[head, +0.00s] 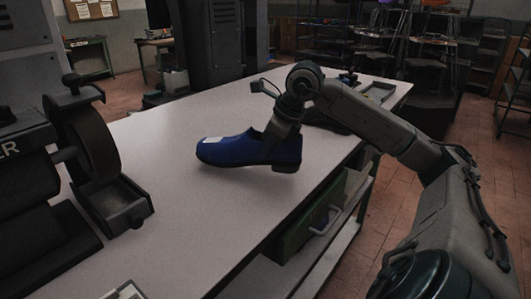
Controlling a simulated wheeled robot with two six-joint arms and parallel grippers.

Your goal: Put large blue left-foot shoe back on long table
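The large blue shoe (245,149) is over the middle of the long table (150,235), with its toe to the left and its heel to the right. A pale patch shows on its toe. My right gripper (282,132) comes down from above onto the rear of the shoe's collar and appears shut on it. The fingertips are hidden at the collar. The sole is close to the tabletop; I cannot tell whether it touches. My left gripper is not in view.
A dark machine with a wheel (92,145) stands at the left. A dark object partly hidden by my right arm lies behind the shoe, and a tray (379,91) is at the table's far end.

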